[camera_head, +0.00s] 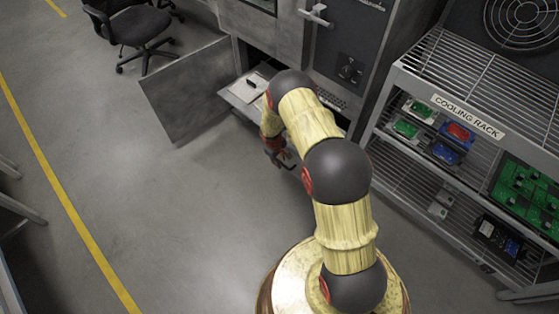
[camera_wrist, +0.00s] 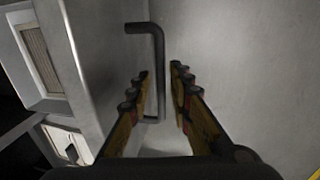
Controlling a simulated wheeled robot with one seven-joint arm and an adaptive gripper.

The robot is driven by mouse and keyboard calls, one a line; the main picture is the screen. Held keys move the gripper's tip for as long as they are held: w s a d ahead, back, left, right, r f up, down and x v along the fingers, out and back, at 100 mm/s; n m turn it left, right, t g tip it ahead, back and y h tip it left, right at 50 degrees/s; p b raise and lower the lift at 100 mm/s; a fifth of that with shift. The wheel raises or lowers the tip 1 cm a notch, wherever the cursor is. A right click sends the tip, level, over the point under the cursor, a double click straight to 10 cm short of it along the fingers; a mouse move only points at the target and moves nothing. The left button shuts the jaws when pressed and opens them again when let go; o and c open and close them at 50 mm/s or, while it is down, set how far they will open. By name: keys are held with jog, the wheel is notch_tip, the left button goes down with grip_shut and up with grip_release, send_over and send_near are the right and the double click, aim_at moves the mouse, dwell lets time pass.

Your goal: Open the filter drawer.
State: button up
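In the head view, a pale tray-like drawer (camera_head: 247,90) with a dark handle on top sticks out of the low opening of a grey machine; I take it for the filter drawer. My gripper (camera_head: 287,160) is in front of the machine, low and partly hidden by my arm. In the wrist view, my gripper (camera_wrist: 160,88) has its two fingers apart. A dark bent bar handle (camera_wrist: 160,65) on a pale grey panel shows between and beyond them. Contact with it cannot be told. I cannot tell whether this handle belongs to the drawer or to another panel.
A grey hinged door (camera_head: 190,92) stands open left of the drawer. The cooling rack (camera_head: 465,103) with circuit boards stands at the right. An office chair (camera_head: 135,28) is at the back left. The floor (camera_head: 150,190) left of my arm is clear.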

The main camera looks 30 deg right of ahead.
jog(key=shift+o, duration=0.6)
jog(key=shift+r, duration=0.35)
notch_tip(320, 180, up, 11)
jog(key=a, duration=0.2)
jog(key=shift+s, duration=0.4)
